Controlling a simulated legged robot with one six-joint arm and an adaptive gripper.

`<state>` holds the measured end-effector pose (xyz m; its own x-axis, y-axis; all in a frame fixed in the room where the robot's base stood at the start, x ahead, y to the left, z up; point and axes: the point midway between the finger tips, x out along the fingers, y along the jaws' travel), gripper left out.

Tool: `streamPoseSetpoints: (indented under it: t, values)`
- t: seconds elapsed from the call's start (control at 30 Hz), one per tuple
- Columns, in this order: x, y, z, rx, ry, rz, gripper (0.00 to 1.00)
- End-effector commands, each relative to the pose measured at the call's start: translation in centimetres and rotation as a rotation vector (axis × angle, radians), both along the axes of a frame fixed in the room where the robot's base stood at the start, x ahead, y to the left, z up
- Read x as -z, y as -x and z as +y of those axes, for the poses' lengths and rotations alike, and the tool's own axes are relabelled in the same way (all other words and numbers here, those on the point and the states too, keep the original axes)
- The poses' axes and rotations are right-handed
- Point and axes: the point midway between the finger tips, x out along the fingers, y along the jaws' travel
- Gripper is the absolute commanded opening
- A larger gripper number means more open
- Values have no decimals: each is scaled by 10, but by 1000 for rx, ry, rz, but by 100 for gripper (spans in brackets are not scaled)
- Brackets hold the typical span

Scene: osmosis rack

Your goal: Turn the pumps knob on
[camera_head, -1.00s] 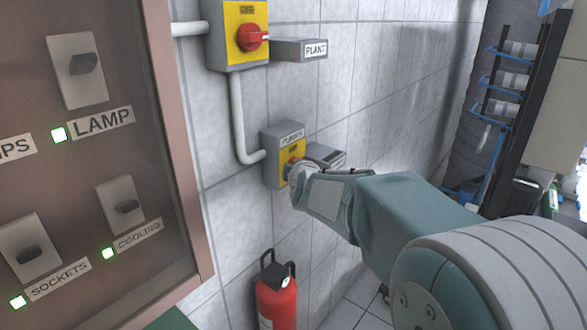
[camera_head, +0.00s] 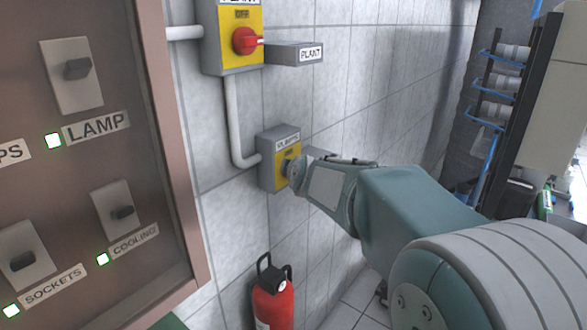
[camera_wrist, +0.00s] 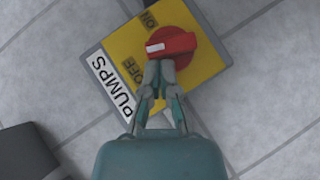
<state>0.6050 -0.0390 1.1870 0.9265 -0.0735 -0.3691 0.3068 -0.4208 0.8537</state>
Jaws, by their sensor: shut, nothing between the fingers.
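The pumps switch box (camera_head: 268,158) is a grey box with a yellow face on the tiled wall. In the wrist view its yellow plate (camera_wrist: 115,45) carries a PUMPS label, with ON above OFF along the knob's left side. The red pumps knob (camera_wrist: 180,42) has a white mark at its left end, which lies between the ON and OFF words. My gripper (camera_wrist: 158,68) is shut and empty, its fingertips at the knob's lower edge, seemingly touching it. In the head view my gripper (camera_head: 297,173) covers the knob.
A brown-framed panel (camera_head: 165,130) with lit switches stands at left. A red fire extinguisher (camera_head: 274,303) is below.

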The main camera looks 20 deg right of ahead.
Motion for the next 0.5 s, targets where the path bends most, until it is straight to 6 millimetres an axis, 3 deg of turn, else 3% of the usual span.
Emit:
streamPoseSetpoints:
  t: [0.5]
  values:
    - [-2,-1,-1,2,-51,36,0]
